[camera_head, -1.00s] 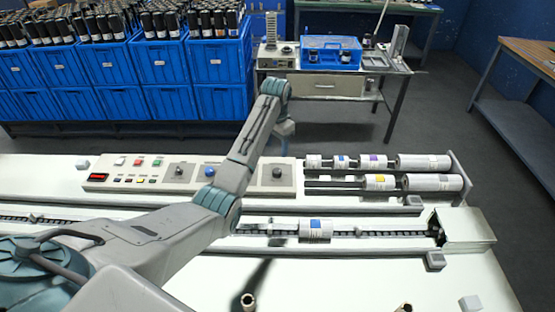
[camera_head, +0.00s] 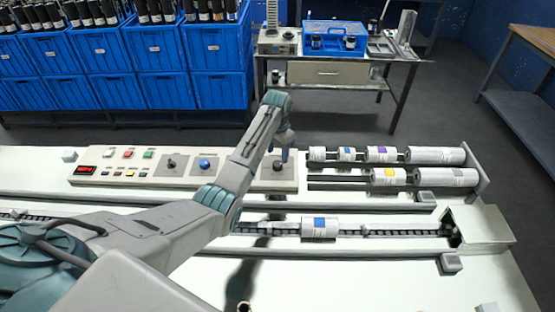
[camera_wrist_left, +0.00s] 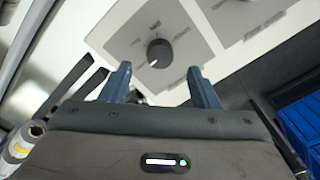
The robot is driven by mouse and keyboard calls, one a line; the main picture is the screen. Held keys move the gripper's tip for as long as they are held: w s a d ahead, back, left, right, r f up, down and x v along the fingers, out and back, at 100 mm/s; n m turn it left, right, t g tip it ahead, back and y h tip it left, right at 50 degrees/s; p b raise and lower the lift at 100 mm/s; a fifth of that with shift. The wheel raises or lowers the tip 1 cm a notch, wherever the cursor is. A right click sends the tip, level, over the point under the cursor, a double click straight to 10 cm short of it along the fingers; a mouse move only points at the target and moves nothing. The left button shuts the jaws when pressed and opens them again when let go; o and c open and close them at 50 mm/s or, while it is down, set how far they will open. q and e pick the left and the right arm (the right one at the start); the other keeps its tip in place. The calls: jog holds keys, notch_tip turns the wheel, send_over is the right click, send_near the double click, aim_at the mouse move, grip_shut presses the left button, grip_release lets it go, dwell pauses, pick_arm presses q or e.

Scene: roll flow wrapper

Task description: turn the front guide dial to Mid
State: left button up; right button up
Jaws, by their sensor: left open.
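The dial below my left gripper is a round black knob with a white pointer mark on a light grey plate. In the left wrist view the knob (camera_wrist_left: 158,53) lies ahead, between the lines of my two fingertips (camera_wrist_left: 159,69). Its white mark points down and left in that picture. Small labels surround the knob, too blurred to read surely. In the head view my left gripper (camera_head: 284,147) hangs over the right end of the control panel (camera_head: 230,177), hiding part of the dial (camera_head: 278,166). The gripper is open and empty; I cannot tell whether it touches the knob. My right gripper is not in view.
Left along the panel are a blue knob (camera_head: 205,164), a black knob (camera_head: 171,163) and several coloured buttons. White rolls (camera_head: 434,155) lie on rods to the right. A wrapped roll (camera_head: 319,228) sits on the conveyor in front. Blue crates (camera_head: 160,60) stand behind.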

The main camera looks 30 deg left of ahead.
aim_at(278, 163)
pick_arm(q)
notch_tip(278, 163, down, 5)
jog(key=shift+f+p, duration=0.15)
jog(key=shift+p, duration=0.2)
jog(key=c, duration=1)
